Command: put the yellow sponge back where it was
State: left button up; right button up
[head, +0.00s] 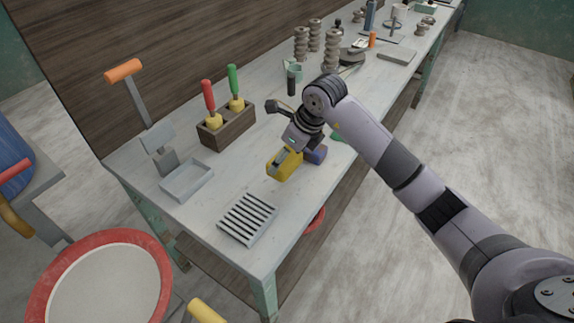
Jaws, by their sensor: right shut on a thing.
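The yellow sponge (286,168) is a small yellow block near the front edge of the workbench. My right gripper (280,160) reaches in from the right and is shut on it. The gripper's fingers cover part of the sponge, and I cannot tell whether the sponge touches the bench top. To its lower left are a grey slatted rack (247,219) and a shallow pale tray (187,180), both with no sponge in them. My left gripper is not in view.
Close by are a blue block (316,154) and a green item (338,137), partly hidden by my arm. A wooden box (227,128) holds red- and green-handled tools. An orange-handled stand (140,97) is at left. Bare bench top lies between box and rack.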

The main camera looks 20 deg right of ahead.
jog(key=shift+f, duration=0.6)
notch_tip(320, 180, down, 3)
jog(key=shift+f+p, duration=0.2)
jog(key=shift+p, duration=0.1)
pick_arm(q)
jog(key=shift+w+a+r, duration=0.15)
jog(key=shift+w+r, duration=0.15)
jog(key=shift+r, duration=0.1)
pick_arm(e)
jog(key=shift+f, duration=0.25)
jog(key=o, duration=1)
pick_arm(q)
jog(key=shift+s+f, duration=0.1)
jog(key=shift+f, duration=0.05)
pick_arm(e)
jog(key=shift+o, duration=0.2)
jog(key=shift+r, duration=0.1)
